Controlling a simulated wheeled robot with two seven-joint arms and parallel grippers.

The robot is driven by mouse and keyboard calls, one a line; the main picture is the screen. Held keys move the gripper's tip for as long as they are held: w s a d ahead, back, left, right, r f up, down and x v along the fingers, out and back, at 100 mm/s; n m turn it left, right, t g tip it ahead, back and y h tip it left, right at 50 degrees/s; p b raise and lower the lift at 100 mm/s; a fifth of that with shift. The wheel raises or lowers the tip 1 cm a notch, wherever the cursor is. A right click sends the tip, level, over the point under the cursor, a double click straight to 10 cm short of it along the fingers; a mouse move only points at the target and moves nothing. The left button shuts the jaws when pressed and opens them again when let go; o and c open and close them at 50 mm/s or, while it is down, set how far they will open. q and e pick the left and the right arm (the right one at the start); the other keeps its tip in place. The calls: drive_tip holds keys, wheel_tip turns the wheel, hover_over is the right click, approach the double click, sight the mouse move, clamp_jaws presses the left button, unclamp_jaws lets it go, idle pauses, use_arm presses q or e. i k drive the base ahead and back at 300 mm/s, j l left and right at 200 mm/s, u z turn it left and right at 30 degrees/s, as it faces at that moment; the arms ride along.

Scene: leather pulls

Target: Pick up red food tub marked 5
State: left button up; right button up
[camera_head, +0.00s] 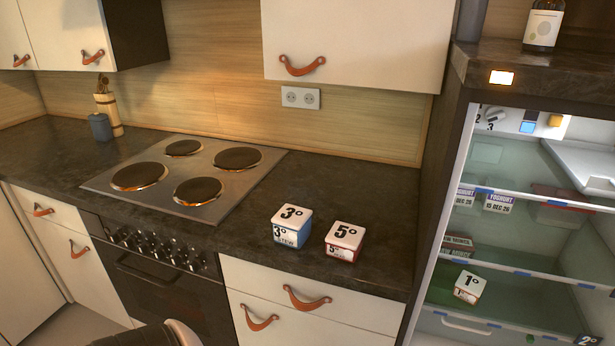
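The red food tub marked 5 (344,242) stands on the dark countertop, right of the stove and close to the counter's front edge. It has a white lid with a large 5 and a red body with a label. A blue tub marked 3 (291,227) stands just to its left, with a small gap between them. Neither of my grippers can be made out. A rounded grey shape at the bottom edge is cut off, and I cannot tell what it is.
A stove (188,176) with several hotplates is at left. The open fridge (520,240) at right holds tubs, including a white-lidded one marked 1 (469,287). A wall cupboard (355,40) hangs above. The counter (375,195) behind the tubs is clear.

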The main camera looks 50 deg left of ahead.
sight(344, 241)
drive_tip(key=u, duration=0.85)
